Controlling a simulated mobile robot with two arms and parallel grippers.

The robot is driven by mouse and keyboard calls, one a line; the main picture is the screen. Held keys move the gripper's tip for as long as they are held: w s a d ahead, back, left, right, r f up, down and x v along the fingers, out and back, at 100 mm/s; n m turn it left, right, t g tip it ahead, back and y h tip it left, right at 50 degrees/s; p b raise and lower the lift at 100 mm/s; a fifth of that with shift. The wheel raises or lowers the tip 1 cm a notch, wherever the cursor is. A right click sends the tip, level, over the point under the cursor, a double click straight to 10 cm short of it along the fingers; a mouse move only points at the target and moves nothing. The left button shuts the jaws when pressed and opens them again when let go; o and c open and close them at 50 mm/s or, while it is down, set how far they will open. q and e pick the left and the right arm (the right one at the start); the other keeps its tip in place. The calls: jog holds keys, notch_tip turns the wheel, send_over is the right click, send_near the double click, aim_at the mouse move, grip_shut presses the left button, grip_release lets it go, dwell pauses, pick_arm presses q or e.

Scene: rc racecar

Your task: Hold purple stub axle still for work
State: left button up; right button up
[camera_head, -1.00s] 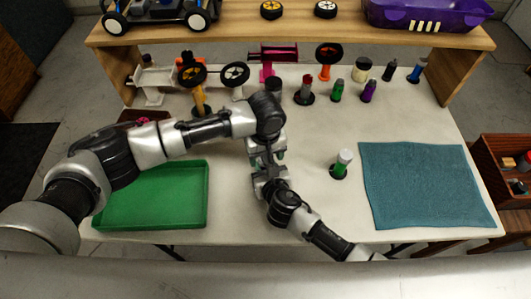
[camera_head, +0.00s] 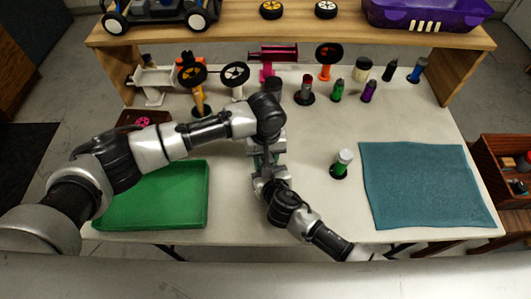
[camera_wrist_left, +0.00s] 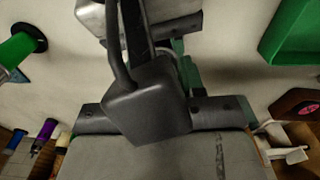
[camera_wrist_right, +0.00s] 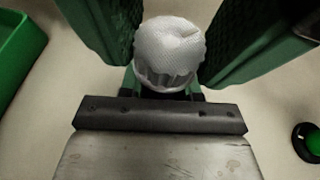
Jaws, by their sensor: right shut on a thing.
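My two grippers meet over the middle of the table in the head view. My left gripper (camera_head: 264,150) reaches down from the far side; its fingers are mostly hidden behind a dark block in the left wrist view, so its opening is unclear. My right gripper (camera_head: 266,172) reaches up from the near side. What lies beneath that thing is hidden.
A green tray (camera_head: 203,215) lies left, a teal mat (camera_head: 425,185) right. A green bottle with a white cap (camera_head: 342,163) stands between the grippers and mat. Several bottles and wheel stands line the back, under a wooden shelf (camera_head: 225,38). The front table area is clear.

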pick_arm(q)
jog(key=o, duration=0.4)
notch_tip(320, 180, up, 12)
dwell(0.5)
